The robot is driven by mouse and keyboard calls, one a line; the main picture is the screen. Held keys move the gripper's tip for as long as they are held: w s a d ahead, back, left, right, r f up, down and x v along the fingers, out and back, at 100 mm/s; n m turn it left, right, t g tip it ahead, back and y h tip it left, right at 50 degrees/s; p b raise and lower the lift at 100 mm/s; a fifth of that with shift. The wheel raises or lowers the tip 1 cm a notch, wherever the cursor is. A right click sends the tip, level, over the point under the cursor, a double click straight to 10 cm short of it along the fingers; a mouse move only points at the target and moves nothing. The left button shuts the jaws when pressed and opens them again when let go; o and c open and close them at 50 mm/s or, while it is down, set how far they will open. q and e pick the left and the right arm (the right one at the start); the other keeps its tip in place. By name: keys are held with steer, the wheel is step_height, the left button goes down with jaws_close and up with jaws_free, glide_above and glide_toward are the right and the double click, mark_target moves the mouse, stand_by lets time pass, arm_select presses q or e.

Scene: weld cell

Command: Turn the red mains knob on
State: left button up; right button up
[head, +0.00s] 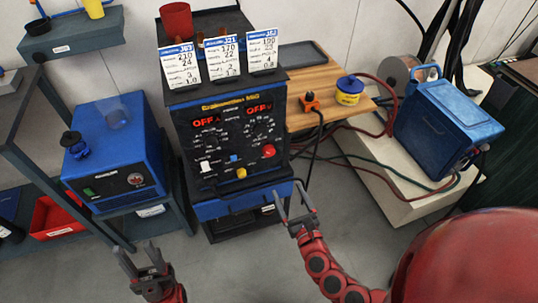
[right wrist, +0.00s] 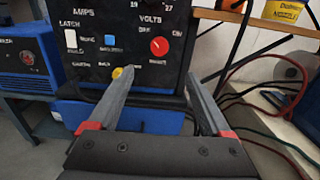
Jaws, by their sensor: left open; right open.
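The red mains knob (head: 268,151) sits at the lower right of the front panel of the black welder (head: 225,140). Both displays above it read OFF in red. In the right wrist view the red knob (right wrist: 159,46) shows just beyond and above the fingertips, beside the printed OFF and ON marks. My right gripper (head: 290,190) is open and empty, in front of and below the knob, not touching it. Its fingers also show in the right wrist view (right wrist: 160,78). My left gripper (head: 134,248) is open and empty, low at the left, away from the panel.
A white switch (head: 207,166), a blue button (head: 234,158) and a yellow knob (head: 241,173) lie left of the red knob. A blue machine (head: 115,155) stands left. Open floor lies in front.

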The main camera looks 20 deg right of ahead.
mark_target(270, 154)
steer(key=w, duration=1.4)
steer(key=shift+a+f, duration=0.15)
steer(key=shift+a, duration=0.1)
steer(key=shift+w+a+b, duration=0.1)
steer(key=shift+w+b, duration=0.2)
steer(key=shift+w, duration=0.45)
jaws_close()
